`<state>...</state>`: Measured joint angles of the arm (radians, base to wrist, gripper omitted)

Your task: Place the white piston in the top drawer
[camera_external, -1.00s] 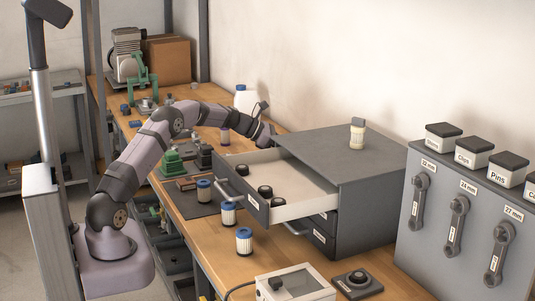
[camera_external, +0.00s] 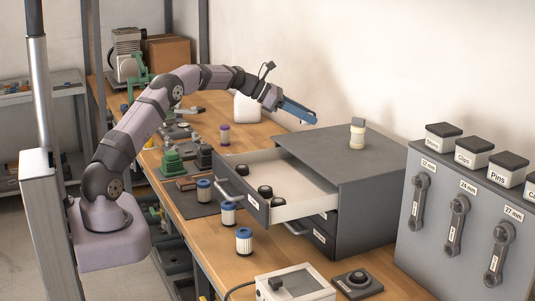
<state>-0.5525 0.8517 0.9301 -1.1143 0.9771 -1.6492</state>
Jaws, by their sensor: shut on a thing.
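A cream-white piston (camera_external: 357,134) with a grey top stands upright on top of the dark grey drawer cabinet (camera_external: 365,170). The cabinet's top drawer (camera_external: 305,208) is pulled out to the left and holds several small black round parts (camera_external: 264,191). My gripper (camera_external: 277,101) is in the air behind and left of the cabinet, apart from the piston. It is shut on a long blue thing (camera_external: 298,111) that points to the right and slightly down. The fingertips are too small to see clearly.
Blue-and-white cylinders (camera_external: 244,240) stand along the bench in front of the drawer. A purple-topped cylinder (camera_external: 224,133) and a white bottle (camera_external: 247,107) stand behind. The air above the cabinet is free.

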